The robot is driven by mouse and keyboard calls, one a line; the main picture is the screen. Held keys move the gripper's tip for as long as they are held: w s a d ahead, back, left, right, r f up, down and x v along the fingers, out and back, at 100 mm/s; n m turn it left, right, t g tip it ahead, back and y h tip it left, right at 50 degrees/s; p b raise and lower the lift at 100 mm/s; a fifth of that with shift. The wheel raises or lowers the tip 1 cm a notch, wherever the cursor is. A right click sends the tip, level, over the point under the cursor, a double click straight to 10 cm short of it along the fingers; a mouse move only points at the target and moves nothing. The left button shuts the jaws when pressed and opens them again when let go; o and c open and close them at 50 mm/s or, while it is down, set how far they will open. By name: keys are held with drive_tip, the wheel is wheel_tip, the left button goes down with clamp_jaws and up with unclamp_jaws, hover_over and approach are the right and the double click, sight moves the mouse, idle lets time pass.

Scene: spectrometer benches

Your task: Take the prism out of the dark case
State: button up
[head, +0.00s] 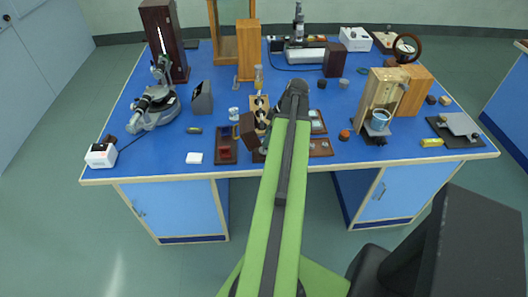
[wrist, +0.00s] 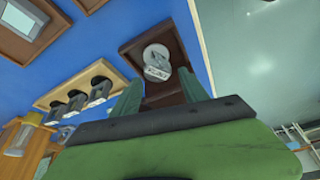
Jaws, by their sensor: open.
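The dark case (wrist: 178,38) is open in the wrist view, near the table's front edge. A small grey faceted piece, apparently the prism (wrist: 157,72), is in it beside or on a pale round disc (wrist: 155,52). In the head view my arm hides the gripper's tips and most of the case.
A brown tray with a pale plate (wrist: 30,22) is further off. A red-lined dark tray (head: 226,146) lies left of the lid. Blue table shows between.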

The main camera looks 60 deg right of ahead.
drive_tip(key=b+x, duration=0.4)
drive_tip(key=x, duration=0.1)
drive_tip(key=shift+s+d+f, duration=0.1)
drive_tip(key=shift+s+d, duration=0.1)
drive_tip(key=shift+r, duration=0.2)
clamp_jaws()
